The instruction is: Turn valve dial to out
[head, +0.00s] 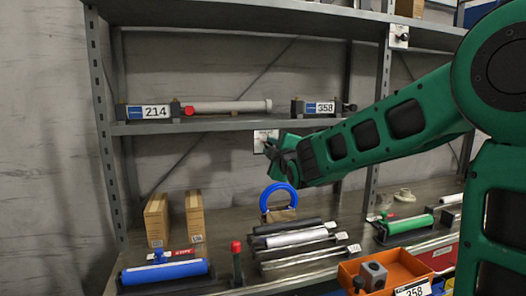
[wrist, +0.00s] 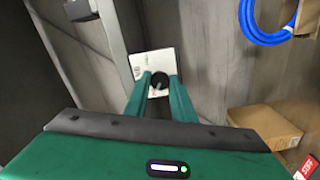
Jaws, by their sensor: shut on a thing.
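The valve dial is a black knob (wrist: 159,80) on a white square plate (wrist: 140,62) in the wrist view. The markings on the plate are too small to read.
A second white plate with a black knob (head: 399,36) sits higher on the right post. The middle shelf (head: 215,125) carries a grey rod (head: 230,106). Below are a blue ring (head: 279,198), cardboard boxes (head: 157,220), several rollers and an orange bin (head: 350,270).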

